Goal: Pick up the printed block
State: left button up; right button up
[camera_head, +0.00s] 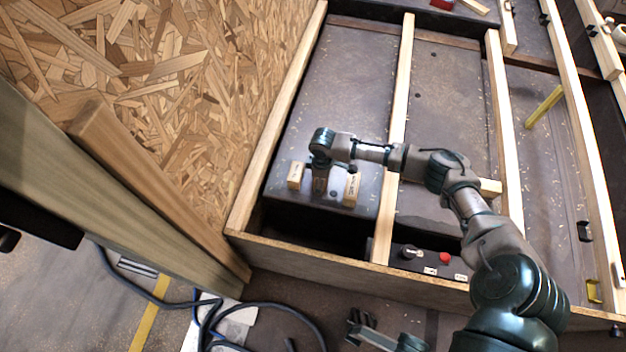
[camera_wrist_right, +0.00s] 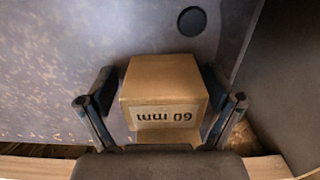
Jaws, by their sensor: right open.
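A pale wooden block with "60 mm" printed on its face (camera_wrist_right: 165,100) sits between the two spread fingers of my right gripper (camera_wrist_right: 160,112) in the right wrist view. The print reads upside down there. A gap shows beside the block on each side. In the head view my right gripper (camera_head: 320,188) points down at the dark panel, with one small wooden block (camera_head: 296,176) to its left and another printed block (camera_head: 351,190) to its right. I cannot tell which of these is the one in the wrist view. My left gripper (camera_head: 362,326) is low in the head view; its opening is unclear.
Long wooden rails (camera_head: 402,80) divide the dark panel (camera_head: 335,95) into bays. A front wooden rail (camera_head: 310,256) edges a dark gap. A control box with a red button (camera_head: 445,258) lies right of it. A chipboard wall (camera_head: 200,80) stands left. The panel behind the blocks is clear.

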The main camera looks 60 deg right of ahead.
jog(key=shift+a+r, duration=0.15)
jog(key=shift+r, duration=0.2)
jog(key=shift+a, duration=0.1)
jog(key=shift+c, duration=1.2)
jog(key=c, duration=0.8)
jog(key=shift+f, duration=0.1)
jog(key=shift+c, duration=1)
